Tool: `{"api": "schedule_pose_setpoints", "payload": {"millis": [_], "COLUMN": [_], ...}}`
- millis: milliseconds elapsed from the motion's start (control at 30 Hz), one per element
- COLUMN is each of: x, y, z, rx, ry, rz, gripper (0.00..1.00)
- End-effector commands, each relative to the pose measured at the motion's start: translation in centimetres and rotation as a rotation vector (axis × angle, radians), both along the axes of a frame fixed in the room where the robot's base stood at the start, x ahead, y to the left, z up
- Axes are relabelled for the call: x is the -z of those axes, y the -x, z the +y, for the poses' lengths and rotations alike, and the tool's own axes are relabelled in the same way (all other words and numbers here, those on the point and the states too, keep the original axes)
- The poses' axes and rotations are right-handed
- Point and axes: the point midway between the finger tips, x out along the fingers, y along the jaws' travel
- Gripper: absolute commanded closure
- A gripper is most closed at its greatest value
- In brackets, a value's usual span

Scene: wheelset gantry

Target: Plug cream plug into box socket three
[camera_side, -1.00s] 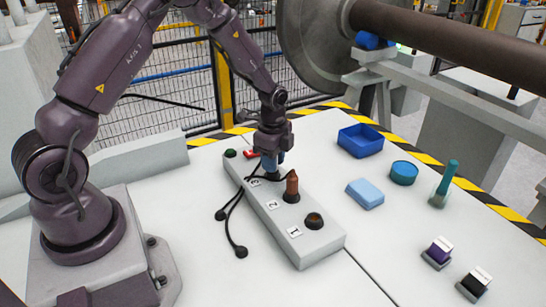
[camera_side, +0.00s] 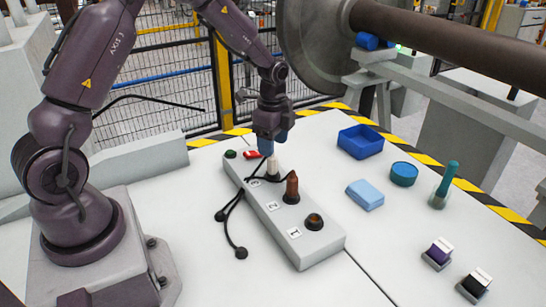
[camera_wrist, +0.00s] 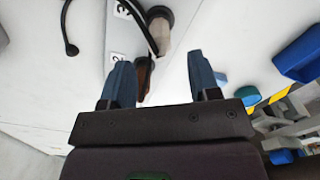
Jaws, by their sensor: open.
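The cream plug (camera_side: 272,168) stands upright in socket three of the long grey socket box (camera_side: 316,248). The plug also shows in the wrist view (camera_wrist: 163,34), with its black cable bending away beside it. My gripper (camera_side: 272,138) is open and empty, directly above the plug and apart from it. Its two blue fingers show spread in the wrist view (camera_wrist: 157,75). A brown plug (camera_side: 292,188) stands in socket two. Socket one (camera_side: 314,221) is empty, a dark round opening at the near end.
A green button (camera_side: 230,154) and a red switch (camera_side: 251,155) sit at the box's far end. Loose black cables lie left of it. To the right are a blue tray (camera_side: 361,141), a light blue block (camera_side: 365,195), a teal round container (camera_side: 403,173) and a teal-handled tool (camera_side: 446,180).

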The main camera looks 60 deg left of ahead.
Motion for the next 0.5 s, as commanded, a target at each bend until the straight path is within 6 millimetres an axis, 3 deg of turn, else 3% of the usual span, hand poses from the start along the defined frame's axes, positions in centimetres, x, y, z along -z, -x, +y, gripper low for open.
{"api": "schedule_pose_setpoints", "payload": {"millis": [200, 500], "x": [-4.5, -6.8], "y": [-0.1, 0.0], "z": [0.0, 0.0], "rx": [-0.001, 0.0], "ry": [-0.001, 0.001], "rz": [-0.004, 0.0], "gripper": [0.44, 0.44]}}
